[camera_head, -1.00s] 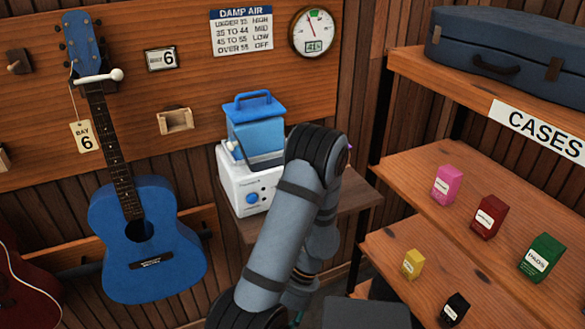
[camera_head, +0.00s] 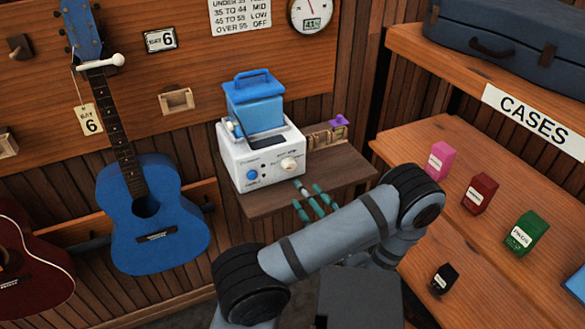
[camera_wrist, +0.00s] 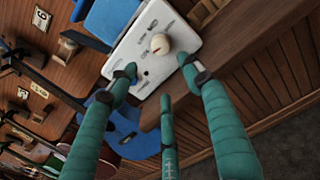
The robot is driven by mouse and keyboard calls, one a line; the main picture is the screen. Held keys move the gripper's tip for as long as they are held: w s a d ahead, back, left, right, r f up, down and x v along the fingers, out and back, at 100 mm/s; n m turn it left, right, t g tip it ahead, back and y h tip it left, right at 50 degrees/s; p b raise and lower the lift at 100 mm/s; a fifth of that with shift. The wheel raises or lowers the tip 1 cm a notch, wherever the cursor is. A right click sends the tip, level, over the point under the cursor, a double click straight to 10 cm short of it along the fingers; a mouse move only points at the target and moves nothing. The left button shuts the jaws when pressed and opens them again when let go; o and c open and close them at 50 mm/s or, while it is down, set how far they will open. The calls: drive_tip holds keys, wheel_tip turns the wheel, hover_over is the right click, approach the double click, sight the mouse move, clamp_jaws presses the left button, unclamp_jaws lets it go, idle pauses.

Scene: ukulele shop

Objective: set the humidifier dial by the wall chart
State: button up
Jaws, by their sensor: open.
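The humidifier is a white box (camera_head: 244,146) with a blue tank (camera_head: 255,112) on top, standing on a wooden shelf. Its cream dial (camera_head: 289,164) is on the right of the front face, with a blue knob (camera_head: 252,175) to the left. The dial also shows in the wrist view (camera_wrist: 160,44); its setting is too small to read. My gripper (camera_head: 312,196) has teal fingers, spread open and empty, in front of the dial and apart from it. The wall chart (camera_head: 240,16) is cut off at the top. The round gauge (camera_head: 312,14) beside it appears to read 41.
A small wooden holder with a purple item (camera_head: 338,122) stands right of the humidifier. The wooden shelf (camera_head: 345,168) is bare at right. A blue ukulele (camera_head: 180,235) hangs at left. Shelves at right hold small boxes (camera_head: 480,192) and a blue case (camera_head: 510,40).

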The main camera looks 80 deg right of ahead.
sight(292, 166)
drive_tip(key=shift+n+h, duration=0.4)
drive_tip(key=p+x, duration=0.1)
drive_tip(key=x, duration=0.2)
drive_tip(key=p+x, duration=0.1)
drive_tip(key=x, duration=0.3)
drive_tip(key=s+p+x, duration=0.1)
drive_tip(key=x, duration=0.2)
drive_tip(key=shift+w+d+r, duration=0.2)
drive_tip(key=shift+d+r, duration=0.2)
drive_tip(key=shift+d, duration=0.15)
drive_tip(key=shift+s+r, duration=0.1)
drive_tip(key=c, duration=1.1)
